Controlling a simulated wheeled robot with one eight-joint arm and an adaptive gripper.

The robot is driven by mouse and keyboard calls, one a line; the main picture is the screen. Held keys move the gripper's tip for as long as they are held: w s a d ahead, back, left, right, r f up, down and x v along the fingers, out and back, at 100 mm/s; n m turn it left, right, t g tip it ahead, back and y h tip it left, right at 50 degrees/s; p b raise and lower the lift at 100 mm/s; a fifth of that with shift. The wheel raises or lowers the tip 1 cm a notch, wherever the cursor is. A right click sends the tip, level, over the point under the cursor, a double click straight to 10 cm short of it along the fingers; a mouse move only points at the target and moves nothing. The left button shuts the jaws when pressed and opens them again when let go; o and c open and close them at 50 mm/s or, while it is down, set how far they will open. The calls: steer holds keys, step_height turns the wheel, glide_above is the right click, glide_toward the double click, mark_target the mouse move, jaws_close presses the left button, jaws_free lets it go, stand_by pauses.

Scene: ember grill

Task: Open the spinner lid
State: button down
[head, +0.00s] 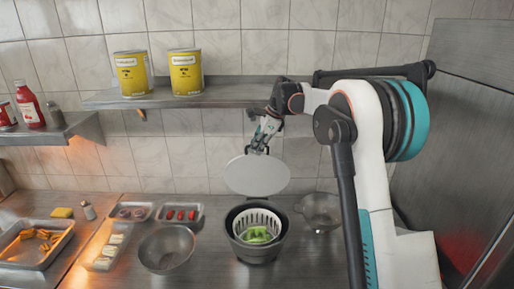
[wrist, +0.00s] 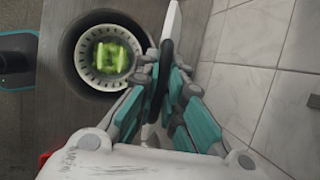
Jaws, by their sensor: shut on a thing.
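The spinner lid (head: 257,175) is a pale round disc, held up and tilted above the back of the spinner. In the wrist view the lid (wrist: 173,20) shows edge-on. The spinner bowl (head: 258,252) is dark grey and open at the top, with a white slotted basket (head: 244,219) inside and green leaves or slices (head: 257,235) in it. The bowl (wrist: 72,47) and the greens (wrist: 112,56) also show in the wrist view. My gripper (head: 261,148) is shut on a dark part at the lid's upper edge. The exact grip is partly hidden by the fingers.
A shelf (head: 225,94) with two yellow cans (head: 186,73) is behind and left of my gripper. A steel bowl (head: 167,248) stands left of the spinner and a colander (head: 320,210) to its right. Small trays (head: 180,214) sit at the back left. The tiled wall is close behind.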

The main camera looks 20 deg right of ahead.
steer(key=c, duration=1.7)
jaws_free()
steer(key=v, duration=1.2)
steer(key=shift+a, duration=0.1)
steer(key=shift+s+f, duration=0.1)
